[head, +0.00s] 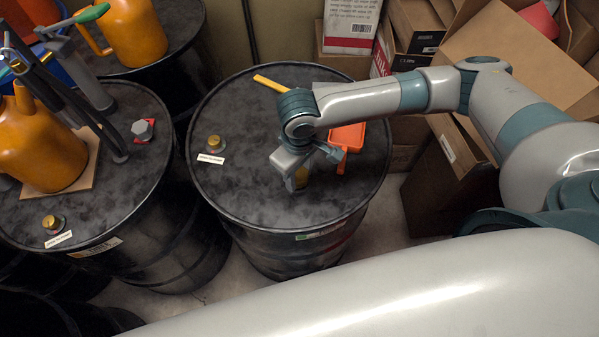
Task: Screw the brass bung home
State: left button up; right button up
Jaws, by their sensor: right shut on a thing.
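My right gripper (297,180) points down at the front right of the middle drum's black lid (250,190). It is shut on a brass bung (302,175), of which only a small part shows beside the finger. The fingers hide the bung's lower edge and the opening, so I cannot tell how deep it sits. Another brass bung (214,142) stands at the left of the same lid beside a white label (210,158). My left gripper is not in view.
An orange-red tray (347,138) and a yellow bar (270,83) lie on the middle lid. The left drum (120,195) carries an orange jug (50,150), a pump, a grey hex plug (142,129) and another brass bung (52,222). Cardboard boxes (440,185) crowd the right.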

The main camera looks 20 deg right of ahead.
aim_at(300, 174)
jog(key=shift+s+f, duration=0.45)
jog(key=shift+f, duration=0.25)
jog(key=o, duration=1.2)
jog(key=shift+d, duration=0.1)
jog(key=shift+o, duration=0.2)
jog(key=shift+r, duration=0.1)
jog(key=shift+w+r+b, duration=0.25)
jog(key=shift+r+b, duration=0.05)
jog(key=shift+r, duration=0.2)
notch_tip(300, 174, up, 18)
jog(key=b, duration=0.3)
jog(key=shift+w+f, duration=0.15)
jog(key=shift+d, duration=0.1)
